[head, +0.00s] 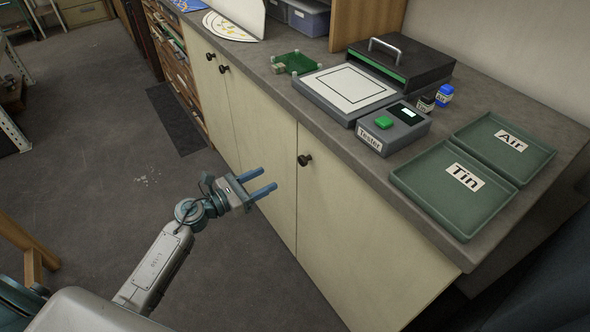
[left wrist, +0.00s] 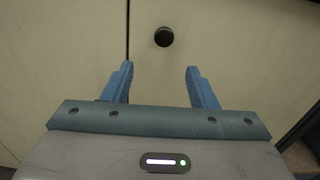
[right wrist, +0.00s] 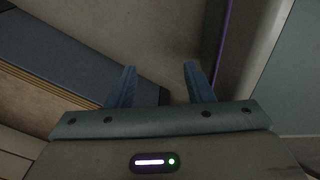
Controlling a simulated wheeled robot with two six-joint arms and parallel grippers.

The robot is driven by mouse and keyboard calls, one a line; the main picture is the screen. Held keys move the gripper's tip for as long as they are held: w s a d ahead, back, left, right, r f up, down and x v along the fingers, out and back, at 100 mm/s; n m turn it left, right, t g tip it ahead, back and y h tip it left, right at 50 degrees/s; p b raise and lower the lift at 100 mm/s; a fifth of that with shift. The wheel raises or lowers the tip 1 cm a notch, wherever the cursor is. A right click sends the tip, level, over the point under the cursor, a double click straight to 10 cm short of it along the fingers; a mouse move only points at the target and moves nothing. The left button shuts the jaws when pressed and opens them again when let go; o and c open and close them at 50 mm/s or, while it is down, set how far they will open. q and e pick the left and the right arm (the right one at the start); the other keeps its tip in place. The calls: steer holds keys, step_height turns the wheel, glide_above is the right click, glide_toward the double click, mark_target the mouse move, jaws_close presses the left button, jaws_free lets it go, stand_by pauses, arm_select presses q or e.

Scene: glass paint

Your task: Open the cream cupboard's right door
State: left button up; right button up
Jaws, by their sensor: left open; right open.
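The cream cupboard (head: 262,135) stands under the grey worktop with its doors shut. Its right door (head: 350,225) carries a dark round knob (head: 305,160) near its upper left edge, beside the seam. My left gripper (head: 270,182) is open and empty, in front of the doors and to the left of that knob in the head view. In the left wrist view the knob (left wrist: 164,36) lies ahead, between and beyond the two blue fingertips, not touched. My right gripper (right wrist: 158,75) is open and empty in the right wrist view. It does not show in the head view.
On the worktop (head: 345,150) are a tester box (head: 394,128), green trays marked Tin (head: 440,205) and Air (head: 530,160), and a black case (head: 400,60). Two more knobs (head: 223,69) are on doors further left. The floor (head: 110,120) before the cupboard is clear.

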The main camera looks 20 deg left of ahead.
mark_target(300, 162)
arm_select(q)
steer(key=shift+m, duration=0.3)
steer(key=p+x, duration=0.1)
steer(key=x, duration=0.2)
steer(key=p+x, duration=0.1)
steer(key=x, duration=0.2)
steer(key=r+p+x, duration=0.1)
steer(key=x, duration=0.2)
steer(key=shift+s+d, duration=0.15)
steer(key=shift+d, duration=0.1)
steer(key=shift+w+d+f, duration=0.1)
steer(key=shift+w+d, duration=0.35)
steer(key=shift+w, duration=0.05)
steer(key=shift+w+d, duration=0.1)
steer(key=shift+f, duration=0.1)
steer(key=c, duration=1.1)
jaws_close()
arm_select(e)
steer(key=shift+s+d+r, duration=0.2)
steer(key=shift+s+r, duration=0.8)
steer(key=shift+r, duration=0.2)
